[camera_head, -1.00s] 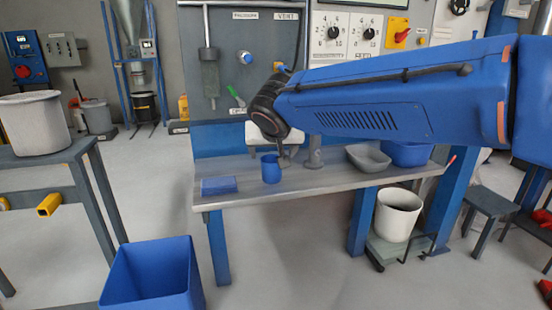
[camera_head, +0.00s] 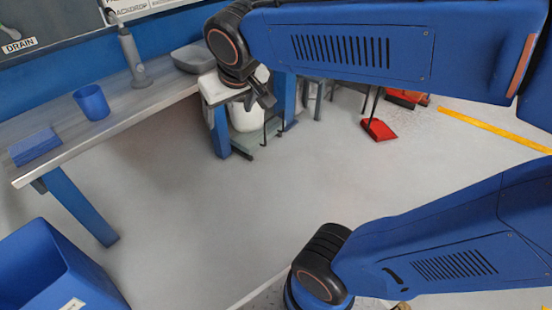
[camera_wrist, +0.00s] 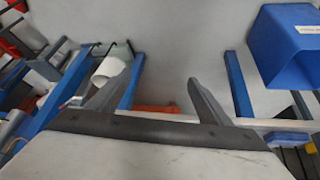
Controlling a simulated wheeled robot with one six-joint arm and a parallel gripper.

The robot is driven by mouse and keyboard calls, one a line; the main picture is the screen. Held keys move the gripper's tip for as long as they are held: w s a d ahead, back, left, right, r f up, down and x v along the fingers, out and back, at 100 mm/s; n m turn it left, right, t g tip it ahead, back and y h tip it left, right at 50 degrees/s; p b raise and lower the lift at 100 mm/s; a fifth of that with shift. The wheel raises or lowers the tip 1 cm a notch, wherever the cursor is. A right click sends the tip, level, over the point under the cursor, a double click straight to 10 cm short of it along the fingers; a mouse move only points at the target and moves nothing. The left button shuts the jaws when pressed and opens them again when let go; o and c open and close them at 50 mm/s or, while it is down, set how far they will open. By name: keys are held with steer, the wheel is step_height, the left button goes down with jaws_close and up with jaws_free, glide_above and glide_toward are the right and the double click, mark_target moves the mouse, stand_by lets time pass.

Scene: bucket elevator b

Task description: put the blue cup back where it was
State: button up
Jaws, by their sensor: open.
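The blue cup (camera_head: 91,102) stands upright on the grey workbench (camera_head: 160,92), behind and right of a flat blue block (camera_head: 35,147). My gripper (camera_head: 264,100) is open and empty, out beyond the bench's front edge and well to the right of the cup. In the wrist view, its two fingers (camera_wrist: 152,95) are spread apart with nothing between them. I cannot make out the cup in the wrist view.
A grey dispenser-like post (camera_head: 133,60) and a grey bowl (camera_head: 193,57) stand on the bench. A blue bin (camera_head: 60,265) is on the floor at lower left, also in the wrist view (camera_wrist: 268,55). A white bucket (camera_head: 246,117) sits behind my gripper. The middle floor is clear.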

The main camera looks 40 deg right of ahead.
steer(key=s+d+f, duration=0.2)
steer(key=s+f, duration=0.2)
steer(key=s, duration=0.2)
steer(key=s+d+f+g, duration=0.1)
steer(key=s+d+f, duration=0.1)
steer(key=s+f, duration=0.2)
steer(key=s, duration=0.3)
steer(key=shift+d+f+y, duration=0.15)
steer(key=shift+d+y, duration=0.05)
steer(key=shift+y, duration=0.2)
steer(key=shift+c, duration=0.3)
